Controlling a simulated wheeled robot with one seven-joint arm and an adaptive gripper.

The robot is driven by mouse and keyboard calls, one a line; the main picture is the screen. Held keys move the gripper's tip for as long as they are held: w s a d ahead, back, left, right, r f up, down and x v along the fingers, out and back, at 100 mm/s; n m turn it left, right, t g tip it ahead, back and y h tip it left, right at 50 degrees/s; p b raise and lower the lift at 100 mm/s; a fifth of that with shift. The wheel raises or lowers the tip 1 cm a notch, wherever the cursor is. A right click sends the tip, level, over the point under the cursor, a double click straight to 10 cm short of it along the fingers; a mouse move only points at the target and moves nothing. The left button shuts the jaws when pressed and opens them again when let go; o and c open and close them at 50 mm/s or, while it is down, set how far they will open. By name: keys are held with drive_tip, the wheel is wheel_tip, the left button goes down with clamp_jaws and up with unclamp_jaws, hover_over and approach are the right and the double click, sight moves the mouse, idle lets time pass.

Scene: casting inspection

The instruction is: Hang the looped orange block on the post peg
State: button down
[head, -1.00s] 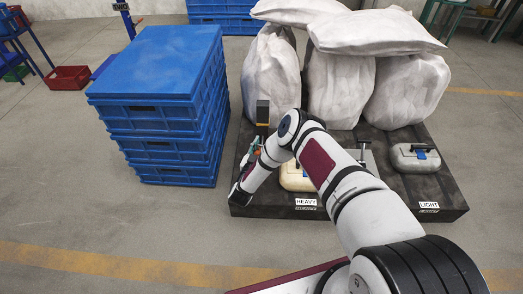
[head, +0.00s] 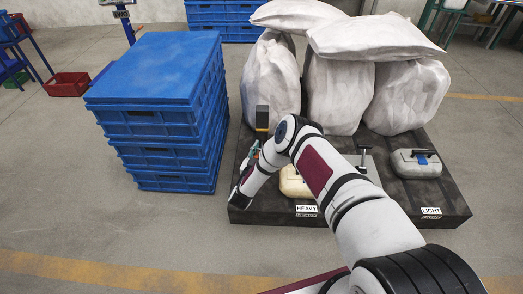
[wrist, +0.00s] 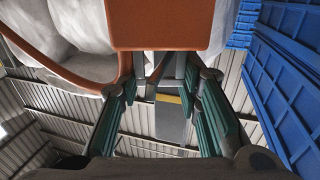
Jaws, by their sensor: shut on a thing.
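My gripper (wrist: 166,72) is shut on the orange block (wrist: 168,24), which fills the top middle of the wrist view. An orange loop (wrist: 62,72) curves from beside the block to the left edge. Beyond the fingers, a grey post head (wrist: 170,121) with a yellow band shows in the wrist view. A dark post head with a yellow-orange band also stands in the head view (head: 262,118), just behind my gripper (head: 249,158). My wrist largely hides the block in the head view. I cannot make out the peg or whether the loop touches it.
Stacked blue crates (head: 160,118) stand close on the left. Floor in front is clear.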

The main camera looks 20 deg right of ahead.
drive_tip(key=c, duration=1.1)
unclamp_jaws()
drive_tip(key=v, duration=1.2)
